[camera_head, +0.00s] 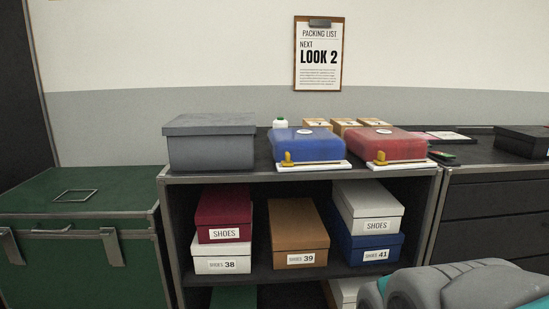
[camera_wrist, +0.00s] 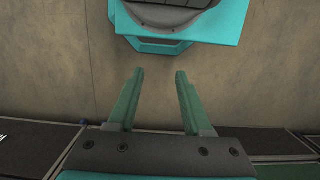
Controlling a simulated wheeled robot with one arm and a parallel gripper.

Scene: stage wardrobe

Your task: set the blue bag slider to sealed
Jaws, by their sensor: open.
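The blue bag (camera_head: 306,145) lies on the shelf top, left of the red bag. A white strip with a yellow slider (camera_head: 287,159) runs along its front edge. The slider sits near the left end of the strip. My gripper (camera_wrist: 158,75) shows in the wrist view with its two green fingers apart and nothing between them.
The red bag (camera_head: 388,145), with its own yellow slider, lies just right. A grey box (camera_head: 210,145) stands left. Small cardboard boxes and a white bottle (camera_head: 280,123) stand behind. Shoe boxes fill the shelf below. A green trunk (camera_head: 75,240) is at left, a dark drawer unit (camera_head: 500,195) at right.

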